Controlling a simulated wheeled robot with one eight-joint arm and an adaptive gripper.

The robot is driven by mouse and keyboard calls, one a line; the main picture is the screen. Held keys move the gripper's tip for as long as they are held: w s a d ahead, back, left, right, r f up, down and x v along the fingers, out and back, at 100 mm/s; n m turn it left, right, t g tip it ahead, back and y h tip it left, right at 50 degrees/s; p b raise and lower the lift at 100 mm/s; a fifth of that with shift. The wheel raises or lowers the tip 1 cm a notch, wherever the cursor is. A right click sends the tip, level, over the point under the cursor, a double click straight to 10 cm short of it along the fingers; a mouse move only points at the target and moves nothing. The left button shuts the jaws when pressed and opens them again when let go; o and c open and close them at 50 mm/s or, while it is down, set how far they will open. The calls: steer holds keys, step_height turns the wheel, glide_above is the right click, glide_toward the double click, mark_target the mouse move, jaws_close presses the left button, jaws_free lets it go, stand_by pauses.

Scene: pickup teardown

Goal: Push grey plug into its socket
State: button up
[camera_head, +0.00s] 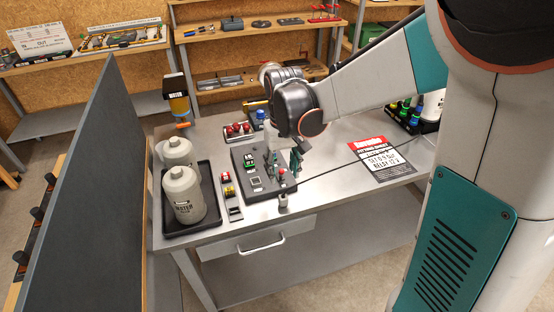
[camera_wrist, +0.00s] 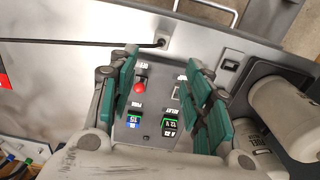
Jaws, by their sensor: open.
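A small grey cylindrical piece on a black cable, apparently the grey plug (camera_head: 283,202), is at the front edge of the metal table. It also shows in the wrist view (camera_wrist: 161,43), beyond my fingertips. My gripper (camera_head: 284,160) is open above the dark control block (camera_head: 246,157). In the wrist view its teal fingers (camera_wrist: 163,68) are spread, with a red knob (camera_wrist: 139,88) and a square framed opening (camera_wrist: 178,92) visible between them. Another dark square opening (camera_wrist: 232,62) is on a light strip at the right. I cannot tell which opening is the plug's socket.
A printed sheet (camera_head: 380,161) lies at the right, with the black cable (camera_head: 340,167) across the table. A tall dark panel (camera_head: 88,190) rises at the left.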

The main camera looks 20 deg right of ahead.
mark_target(282, 194)
step_height(282, 194, down, 12)
steer(key=b, duration=0.3)
steer(key=shift+b, duration=0.3)
steer(key=shift+c, duration=0.6)
jaws_close()
